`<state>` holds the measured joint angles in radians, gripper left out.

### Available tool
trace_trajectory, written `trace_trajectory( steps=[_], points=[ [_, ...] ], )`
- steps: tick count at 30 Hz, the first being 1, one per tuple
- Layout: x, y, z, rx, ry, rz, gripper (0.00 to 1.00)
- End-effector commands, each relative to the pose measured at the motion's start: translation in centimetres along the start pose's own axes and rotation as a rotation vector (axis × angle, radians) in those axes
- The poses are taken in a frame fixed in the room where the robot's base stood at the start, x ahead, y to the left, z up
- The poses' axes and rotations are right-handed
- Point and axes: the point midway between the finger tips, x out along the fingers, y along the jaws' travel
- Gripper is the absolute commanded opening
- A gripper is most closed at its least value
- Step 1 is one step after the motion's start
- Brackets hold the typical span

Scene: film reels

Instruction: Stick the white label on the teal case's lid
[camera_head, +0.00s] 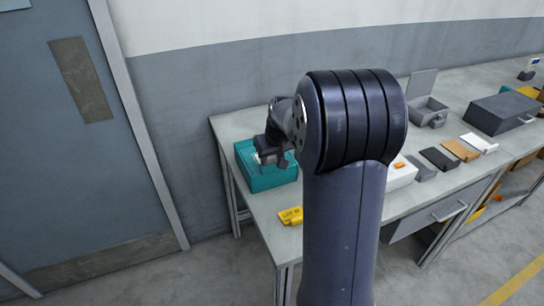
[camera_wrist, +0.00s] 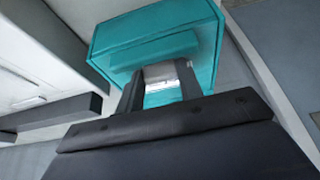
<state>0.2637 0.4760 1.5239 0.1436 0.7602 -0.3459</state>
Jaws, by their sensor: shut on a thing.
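The teal case (camera_head: 265,180) stands at the left end of the grey workbench. It fills the upper middle of the wrist view (camera_wrist: 120,38), with a raised teal block on its face. My gripper (camera_head: 271,158) is right over the case's top in the head view. In the wrist view my gripper (camera_wrist: 160,84) has its two dark fingers on either side of a pale, whitish piece, the white label (camera_wrist: 160,73), and is shut on it. The label lies close against the teal surface; whether it touches cannot be told. My arm hides part of the bench.
A yellow lettered piece (camera_head: 290,216) lies near the bench's front left edge. A white box (camera_head: 402,173) with an orange item is right of my arm. Farther right are dark and tan flat cases (camera_head: 460,150), an open grey box (camera_head: 427,108) and a dark grey box (camera_head: 502,112).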

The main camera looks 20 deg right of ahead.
Motion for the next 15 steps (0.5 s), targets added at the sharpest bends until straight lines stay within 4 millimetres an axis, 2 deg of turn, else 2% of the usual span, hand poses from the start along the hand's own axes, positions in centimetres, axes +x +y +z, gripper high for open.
trace_trajectory(
  steps=[11, 12, 15],
  points=[
    [0.38, -0.05, 0.43, 0.001, -0.012, -0.003, 0.08],
    [0.4, -0.05, 0.44, 0.001, -0.013, -0.003, 0.36],
    [0.39, -0.05, 0.43, 0.001, -0.012, -0.003, 0.44]
  ],
)
